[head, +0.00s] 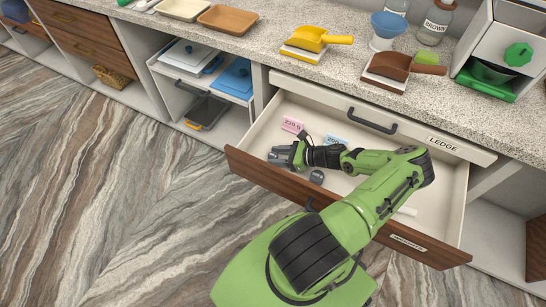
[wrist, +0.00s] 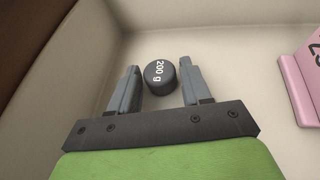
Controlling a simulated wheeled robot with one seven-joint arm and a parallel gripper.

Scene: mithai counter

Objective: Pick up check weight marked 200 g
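The check weight (wrist: 160,76) is a small dark grey cylinder with "200 g" in white on top. In the wrist view it stands on the pale drawer floor between the tips of my two grey fingers. My gripper (wrist: 159,84) is open, with a gap on each side of the weight. In the head view my gripper (head: 277,155) is low inside the open drawer (head: 440,213), near its left end. I cannot clearly make out the 200 g weight there, beside the fingers.
Another dark weight (head: 317,176) lies in the drawer near the front, right of my gripper. The drawer's wooden front (head: 262,172) and left wall are close. Scoops (head: 312,40) stand on the counter above.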

